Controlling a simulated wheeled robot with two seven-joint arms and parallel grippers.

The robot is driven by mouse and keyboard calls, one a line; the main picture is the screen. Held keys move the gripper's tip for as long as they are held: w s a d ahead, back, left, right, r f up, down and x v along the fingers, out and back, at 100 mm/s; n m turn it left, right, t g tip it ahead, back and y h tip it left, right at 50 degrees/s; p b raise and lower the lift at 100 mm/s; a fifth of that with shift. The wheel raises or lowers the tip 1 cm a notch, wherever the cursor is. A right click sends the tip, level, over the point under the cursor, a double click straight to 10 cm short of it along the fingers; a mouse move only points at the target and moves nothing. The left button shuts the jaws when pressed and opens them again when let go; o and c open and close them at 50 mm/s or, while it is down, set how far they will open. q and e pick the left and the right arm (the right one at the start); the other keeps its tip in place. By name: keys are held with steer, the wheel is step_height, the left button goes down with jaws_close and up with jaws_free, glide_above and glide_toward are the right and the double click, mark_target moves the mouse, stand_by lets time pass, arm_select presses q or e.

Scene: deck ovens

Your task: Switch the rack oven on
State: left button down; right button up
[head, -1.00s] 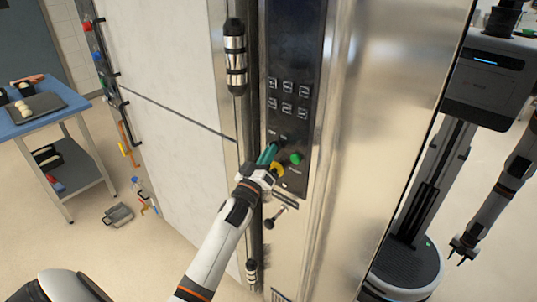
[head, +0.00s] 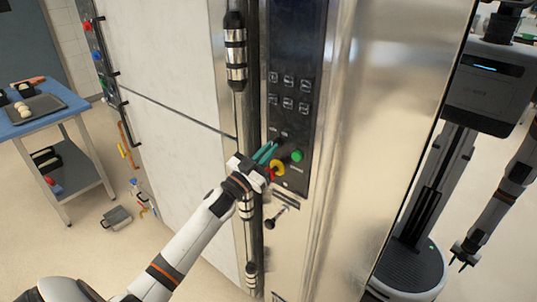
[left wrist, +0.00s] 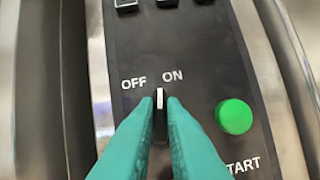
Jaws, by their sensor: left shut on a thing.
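The rack oven's dark control panel (head: 291,125) is on the steel front in the head view. My left gripper (head: 269,151) reaches it from the lower left, its teal fingers at the panel. In the left wrist view the fingers are shut on the switch knob (left wrist: 160,99), one on each side. A white mark on the knob points up, between the words OFF and ON; which one it is set to I cannot tell. The fingers hide most of the knob. The green START button (left wrist: 234,117) is to its right and also shows in the head view (head: 297,156).
A red button with a yellow collar (head: 278,167) is just below the fingers. A steel and black door handle (head: 235,55) stands left of the panel.

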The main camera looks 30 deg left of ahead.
arm_select(q)
steer(key=m+g+h, duration=0.1)
steer(key=m+h, duration=0.1)
steer(key=m, duration=0.3)
steer(key=shift+a, duration=0.1)
steer(key=shift+m, duration=0.5)
steer(key=c, duration=1.5)
jaws_free()
steer(key=shift+b, duration=0.3)
